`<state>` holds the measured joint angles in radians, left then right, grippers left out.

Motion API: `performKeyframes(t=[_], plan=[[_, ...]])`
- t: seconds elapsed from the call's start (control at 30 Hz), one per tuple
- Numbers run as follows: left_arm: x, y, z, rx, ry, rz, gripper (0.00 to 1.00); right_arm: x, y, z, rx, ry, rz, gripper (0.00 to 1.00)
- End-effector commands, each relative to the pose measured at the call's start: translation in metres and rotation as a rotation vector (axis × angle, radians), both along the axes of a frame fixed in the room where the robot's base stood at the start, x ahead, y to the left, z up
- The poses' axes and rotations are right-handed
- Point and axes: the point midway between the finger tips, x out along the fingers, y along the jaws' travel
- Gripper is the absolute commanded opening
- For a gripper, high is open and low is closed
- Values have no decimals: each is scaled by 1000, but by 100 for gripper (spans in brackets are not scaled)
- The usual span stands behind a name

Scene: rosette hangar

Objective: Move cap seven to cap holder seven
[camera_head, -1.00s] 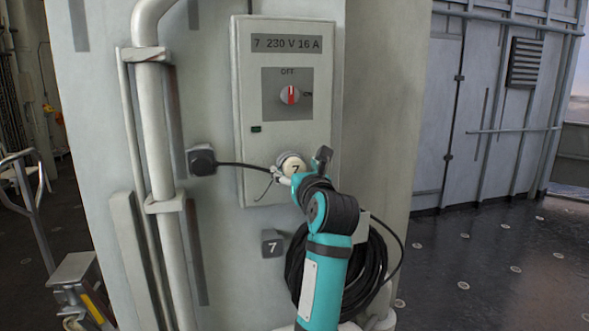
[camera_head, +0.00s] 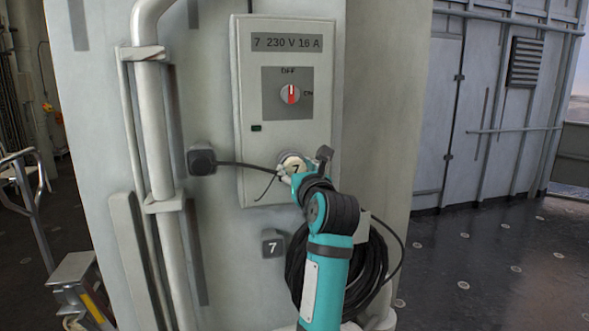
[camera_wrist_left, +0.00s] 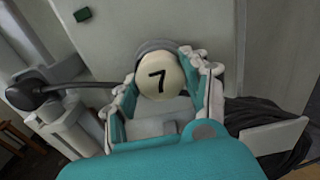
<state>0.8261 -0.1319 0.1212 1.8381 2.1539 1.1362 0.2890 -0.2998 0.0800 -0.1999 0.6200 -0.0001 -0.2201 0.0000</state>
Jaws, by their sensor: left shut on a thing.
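Cap seven (camera_head: 291,166) is a round cream cap marked 7, at the lower part of the grey box "7 230 V 16 A" (camera_head: 325,112). My left gripper (camera_head: 290,178) is shut on it. In the left wrist view cap seven (camera_wrist_left: 160,77) sits between both fingers (camera_wrist_left: 163,90), in front of a grey round collar on the box. I cannot tell whether the cap still touches the collar. A dark cord runs from the cap's side to a black block (camera_head: 202,161) on the left. Cap holder seven (camera_head: 272,243), a small dark block marked 7, is on the wall below the box. My right gripper is not in view.
A rotary switch (camera_head: 290,94) on the box points to OFF. A coiled black cable (camera_head: 378,270) hangs behind my left arm. A vertical pipe (camera_head: 155,120) runs along the wall at left.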

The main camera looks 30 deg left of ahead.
Motion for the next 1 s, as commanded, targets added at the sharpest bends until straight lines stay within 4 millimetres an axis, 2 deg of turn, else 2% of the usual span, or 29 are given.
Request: performKeyframes(t=[1.0], plan=[[-27,-32,-2,-2,2,-1,0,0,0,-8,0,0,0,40]])
